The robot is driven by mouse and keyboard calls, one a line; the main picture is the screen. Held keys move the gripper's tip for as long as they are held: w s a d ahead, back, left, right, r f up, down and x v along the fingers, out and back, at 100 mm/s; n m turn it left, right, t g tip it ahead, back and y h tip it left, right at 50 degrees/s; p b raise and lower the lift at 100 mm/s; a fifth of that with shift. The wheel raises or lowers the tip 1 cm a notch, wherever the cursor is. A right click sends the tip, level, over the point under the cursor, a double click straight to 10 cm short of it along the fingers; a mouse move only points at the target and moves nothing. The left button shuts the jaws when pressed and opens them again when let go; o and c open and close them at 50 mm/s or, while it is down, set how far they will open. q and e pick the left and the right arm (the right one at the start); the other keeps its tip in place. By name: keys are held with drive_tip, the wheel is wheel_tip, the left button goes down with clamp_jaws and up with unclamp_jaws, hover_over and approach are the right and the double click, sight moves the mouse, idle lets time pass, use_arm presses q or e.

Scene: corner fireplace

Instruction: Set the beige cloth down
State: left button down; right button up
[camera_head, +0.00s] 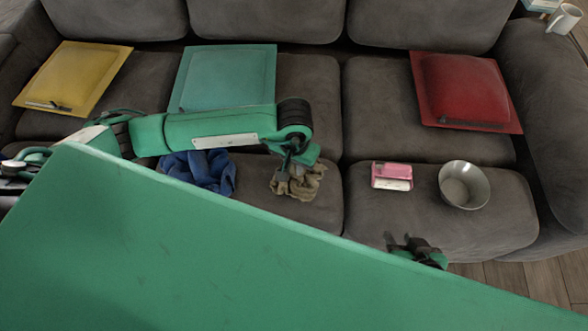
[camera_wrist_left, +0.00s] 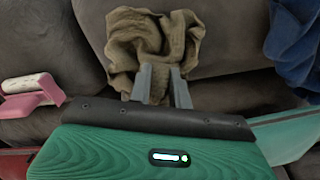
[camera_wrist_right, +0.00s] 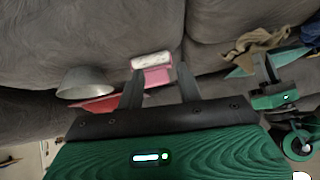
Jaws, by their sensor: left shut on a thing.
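The crumpled beige cloth (camera_head: 304,187) is at the sofa's front seat cushions, near the middle of the head view. My left gripper (camera_head: 288,176) is shut on it from above. In the left wrist view the cloth (camera_wrist_left: 150,45) bunches around and beyond the fingertips (camera_wrist_left: 162,72). I cannot tell whether it bears fully on the cushion or hangs slightly above it. My right gripper (camera_wrist_right: 158,82) is open and empty in the right wrist view, its fingers apart. In the head view it shows at the front edge, partly hidden by my own body.
A blue cloth (camera_head: 200,170) lies left of the beige one. A pink-and-white object (camera_head: 392,176) and a grey bowl (camera_head: 464,185) stand on the right seat. The seat between beige cloth and pink object is clear.

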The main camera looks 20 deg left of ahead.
sight(294, 171)
use_arm(q)
wheel_tip(294, 171, down, 4)
drive_tip(key=shift+r, duration=0.25)
use_arm(e)
drive_tip(key=shift+w+a+t, duration=0.2)
drive_tip(key=shift+a+t, duration=0.1)
drive_tip(key=shift+a, duration=0.1)
use_arm(q)
drive_tip(key=shift+b, duration=0.3)
drive_tip(key=c, duration=1.3)
unclamp_jaws()
use_arm(e)
drive_tip(key=shift+w+a+y, duration=0.1)
drive_tip(key=shift+a+y, duration=0.15)
drive_tip(key=shift+y, duration=0.05)
